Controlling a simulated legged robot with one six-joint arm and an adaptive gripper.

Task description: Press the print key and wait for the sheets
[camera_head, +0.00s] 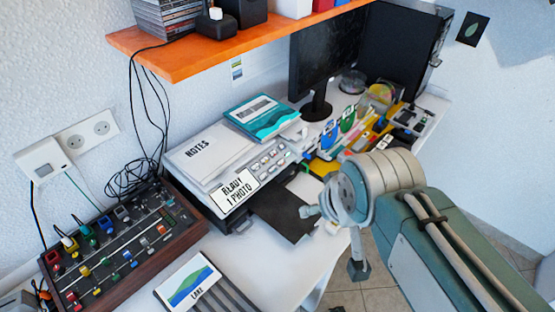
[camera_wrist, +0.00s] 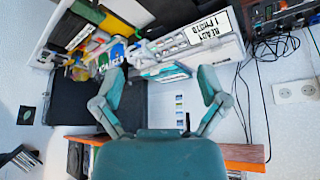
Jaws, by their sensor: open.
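The printer (camera_head: 212,198) stands on the white desk, with a sheaf marked NOTES (camera_head: 205,148) and a teal book (camera_head: 262,118) on top. Its tilted label, reading READY 1 PHOTO (camera_head: 235,190), is on the front beside a row of small keys (camera_head: 268,160). I cannot tell which is the print key. A dark tray (camera_head: 275,215) juts from the front, with a pale sheet (camera_head: 307,188) near it. My gripper (camera_head: 333,240) is open and empty, in front of the printer and apart from it. In the wrist view its fingers (camera_wrist: 162,76) are spread, with the printer (camera_wrist: 198,42) beyond.
A mixer-like box with coloured knobs (camera_head: 115,250) sits left of the printer. A LAKE picture card (camera_head: 187,282) lies at the front. An orange shelf (camera_head: 190,62) hangs above. A monitor (camera_head: 325,60) and clutter stand to the right. Black cables (camera_head: 135,180) hang behind.

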